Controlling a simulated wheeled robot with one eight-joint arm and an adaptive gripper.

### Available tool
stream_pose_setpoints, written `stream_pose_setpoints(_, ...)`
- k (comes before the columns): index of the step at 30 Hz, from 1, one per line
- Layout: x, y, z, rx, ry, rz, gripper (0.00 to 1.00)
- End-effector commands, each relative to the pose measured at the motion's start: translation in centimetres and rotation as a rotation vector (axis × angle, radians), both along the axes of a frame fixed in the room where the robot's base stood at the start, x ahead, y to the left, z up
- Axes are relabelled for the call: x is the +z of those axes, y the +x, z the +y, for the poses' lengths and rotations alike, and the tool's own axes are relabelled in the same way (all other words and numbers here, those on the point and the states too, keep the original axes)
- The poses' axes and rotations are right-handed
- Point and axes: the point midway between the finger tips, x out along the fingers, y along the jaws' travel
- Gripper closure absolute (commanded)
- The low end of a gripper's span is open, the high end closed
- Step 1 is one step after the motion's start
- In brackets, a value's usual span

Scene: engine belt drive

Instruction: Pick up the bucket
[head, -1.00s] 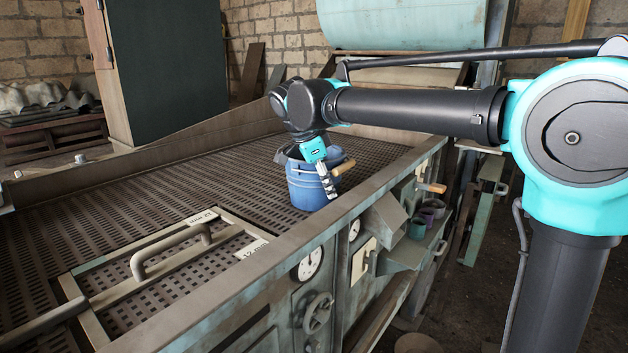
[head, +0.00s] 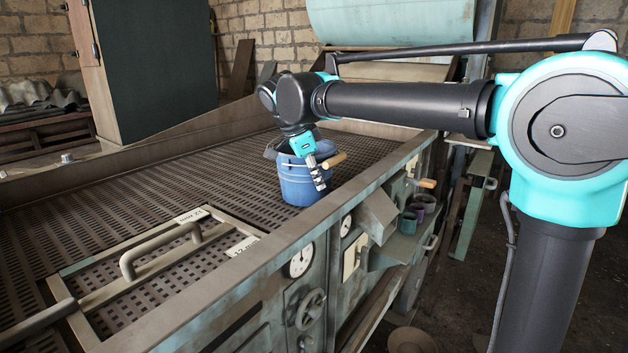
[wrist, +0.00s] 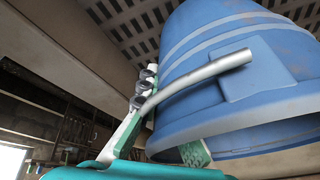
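The blue bucket (head: 297,187) stands on the perforated metal deck (head: 230,175), close to its front rail. It has a metal bail with a wooden grip (head: 335,160), and something dark shows at its mouth. In the wrist view the bucket (wrist: 225,65) fills the upper right, and its bail (wrist: 195,80) crosses in front. My gripper (head: 318,175) is down at the bucket's near right rim. In the wrist view my gripper (wrist: 168,125) has its fingers apart, one outside the bucket wall and one green pad inside the mouth. Firm contact cannot be made out.
A raised front rail (head: 290,240) borders the deck. A framed panel with a handle (head: 160,247) lies at the left. A tall dark cabinet (head: 150,60) stands behind. Small cups (head: 415,215) sit on a side shelf at the right.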

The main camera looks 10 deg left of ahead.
Motion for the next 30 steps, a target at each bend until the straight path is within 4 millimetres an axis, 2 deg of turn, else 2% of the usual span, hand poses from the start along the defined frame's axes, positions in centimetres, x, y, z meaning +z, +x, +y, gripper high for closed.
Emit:
stream_pose_setpoints(8,4.2,0.0,0.0,0.000,0.000,-0.001,1.00)
stream_pose_setpoints(21,14.5,0.0,0.0,0.000,0.000,-0.001,1.00)
stream_pose_setpoints(30,18.5,0.0,0.0,0.000,0.000,-0.001,1.00)
